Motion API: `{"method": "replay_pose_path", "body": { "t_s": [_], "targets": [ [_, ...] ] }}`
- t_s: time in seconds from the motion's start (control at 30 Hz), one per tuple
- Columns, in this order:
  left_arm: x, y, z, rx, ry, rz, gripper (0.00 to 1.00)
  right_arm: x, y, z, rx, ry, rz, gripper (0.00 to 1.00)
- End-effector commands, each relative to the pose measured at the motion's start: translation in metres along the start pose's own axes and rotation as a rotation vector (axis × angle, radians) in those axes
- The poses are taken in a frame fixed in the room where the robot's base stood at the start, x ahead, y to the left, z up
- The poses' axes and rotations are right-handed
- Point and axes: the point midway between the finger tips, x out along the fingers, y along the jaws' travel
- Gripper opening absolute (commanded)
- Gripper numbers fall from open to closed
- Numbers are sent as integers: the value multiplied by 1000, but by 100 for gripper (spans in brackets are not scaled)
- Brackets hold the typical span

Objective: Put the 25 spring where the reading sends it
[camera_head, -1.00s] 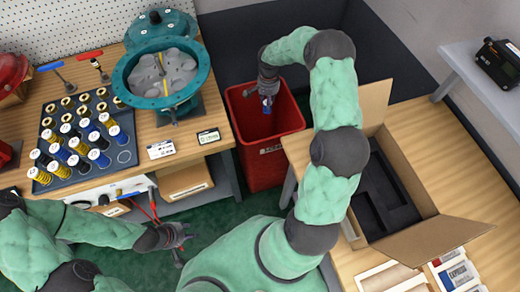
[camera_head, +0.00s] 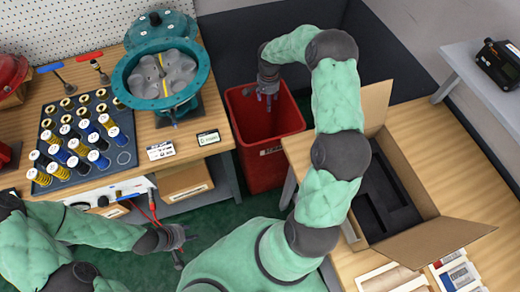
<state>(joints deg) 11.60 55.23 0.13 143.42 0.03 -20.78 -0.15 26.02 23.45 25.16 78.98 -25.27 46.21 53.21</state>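Several springs in blue, yellow and black with white tops (camera_head: 99,159) stand on the dark tray (camera_head: 72,178) on the left bench; I cannot read which is the 25 one. One ringed spot at the tray's right corner is empty. My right gripper (camera_head: 266,95) is open and empty, pointing down over the red bin (camera_head: 262,125). No spring shows inside the bin's visible part. My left gripper (camera_head: 184,243) is open and empty, low in front of the bench. Two small cards or displays (camera_head: 160,150) (camera_head: 208,137) lie at the bench edge, too small to read.
A teal round housing (camera_head: 130,97) with its lid open stands on the bench. An open cardboard box (camera_head: 430,226) with black foam sits on the right table. A black meter (camera_head: 498,62) rests on the grey shelf.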

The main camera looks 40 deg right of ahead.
Motion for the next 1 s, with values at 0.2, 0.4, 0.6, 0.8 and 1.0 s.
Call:
{"method": "replay_pose_path", "body": {
  "t_s": [0.2,0.4,0.6,0.8,1.0],
  "targets": [
    [0,0,0,0,0,0,40,-46,-1,-1,1,4,-5,61],
    [0,0,0,0,0,0,40,-80,-1,0,0,2,-3,61],
    [0,0,0,0,0,0,40,-97,0,0,0,0,-1,61],
    [0,0,0,0,0,0,40,-101,0,0,0,0,-1,61],
    [0,0,0,0,0,0,40,-100,0,0,0,0,-1,61]
  ]
}}
